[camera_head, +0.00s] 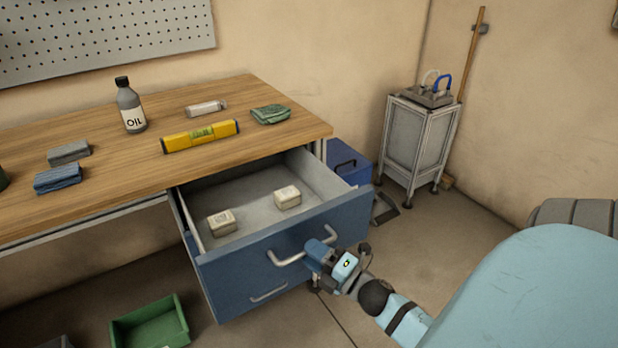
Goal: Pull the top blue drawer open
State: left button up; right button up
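The top blue drawer (285,264) under the wooden workbench stands pulled out, and its grey inside shows. Its pale bar handle (287,262) is on the front face. My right gripper (328,250) is at the right end of this handle, in front of the drawer face. It overlaps the handle end, and I cannot tell whether its fingers are closed on it. Two small pale boxes lie in the drawer, one near the left (221,222) and one further back (287,197). My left gripper is not in view.
The bench top (110,190) holds an oil bottle (130,106), a yellow level (200,136), a green cloth (270,114) and other items. A green bin (150,325) is on the floor at lower left. A metal cabinet (415,140) stands at the back right.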

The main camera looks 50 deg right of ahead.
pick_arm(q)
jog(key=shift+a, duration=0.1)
pick_arm(e)
jog(key=v, duration=1.2)
jog(key=shift+s, duration=0.25)
jog(key=w+a+f+m+g, duration=0.2)
jog(key=a+f+m+g, duration=0.15)
jog(key=a+m, duration=0.65)
jog(key=w+a+f+m+g, duration=0.2)
jog(key=a+m+g, duration=0.2)
jog(key=a+m, duration=0.6)
pick_arm(q)
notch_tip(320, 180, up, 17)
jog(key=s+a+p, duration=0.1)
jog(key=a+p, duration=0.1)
jog(key=p, duration=2.5)
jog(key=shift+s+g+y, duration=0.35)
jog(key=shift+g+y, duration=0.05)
pick_arm(e)
notch_tip(320, 180, up, 17)
jog(key=s+n+g, duration=0.1)
jog(key=n, duration=0.1)
jog(key=shift+s, duration=0.3)
jog(key=shift+a, duration=0.1)
